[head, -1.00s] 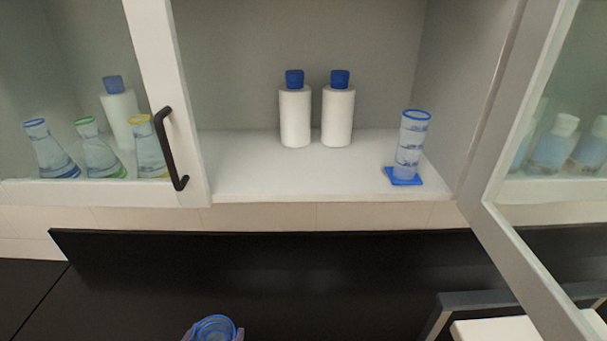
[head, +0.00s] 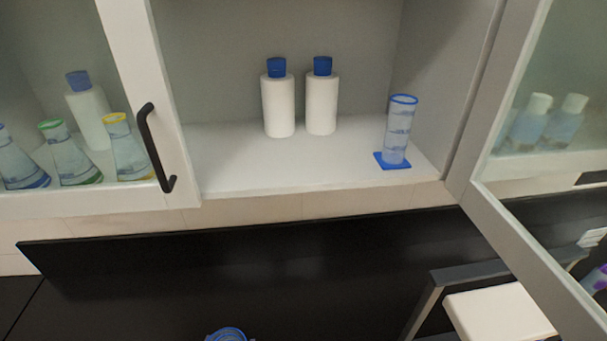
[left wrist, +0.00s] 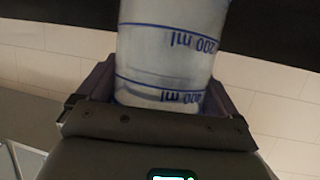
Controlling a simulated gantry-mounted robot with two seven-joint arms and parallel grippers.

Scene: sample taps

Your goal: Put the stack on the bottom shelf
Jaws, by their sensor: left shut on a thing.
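A clear vessel with blue markings, which seems to be the stack, shows its blue rims (head: 229,335) at the bottom edge of the head view. The rims look concentric, like nested beakers. In the left wrist view the clear wall of the stack (left wrist: 170,62) carries upside-down "ml" markings. My left gripper (left wrist: 160,95) is shut on it, with a purplish finger on each side. The bottom shelf (head: 290,172) of the open cabinet lies above and beyond the stack in the head view. My right gripper is not in view.
Two white bottles with blue caps (head: 279,105) stand at the back of the shelf. A blue-rimmed cylinder (head: 398,135) stands at its right. The shelf's front left is clear. The open glass door (head: 507,240) juts out on the right. A white-topped thing (head: 500,312) is at lower right.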

